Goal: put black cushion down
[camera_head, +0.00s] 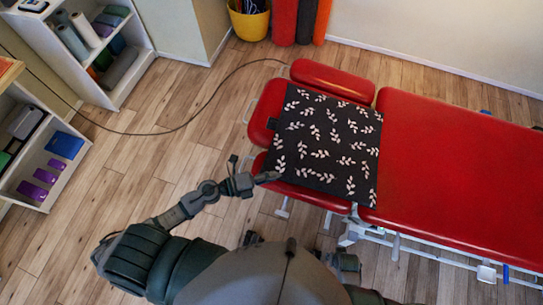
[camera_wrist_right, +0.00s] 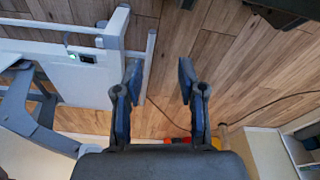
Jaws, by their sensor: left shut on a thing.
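The black cushion (camera_head: 329,141) with a white leaf pattern lies over the head end of the red treatment table (camera_head: 455,170), across the headrest pads and the edge of the main pad. My left gripper (camera_head: 270,177) is at the cushion's lower left corner, shut on its edge; its fingertips are small in the head view. My right gripper (camera_wrist_right: 157,82) shows in the right wrist view with its two fingers apart and nothing between them, above the wooden floor.
Shelves (camera_head: 88,50) with rolls and boxes stand at the left. A yellow bucket (camera_head: 249,20) and red rolls (camera_head: 285,20) are by the back wall. A dark cable (camera_head: 190,122) crosses the floor. The table's light metal frame (camera_wrist_right: 70,45) is near my right gripper.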

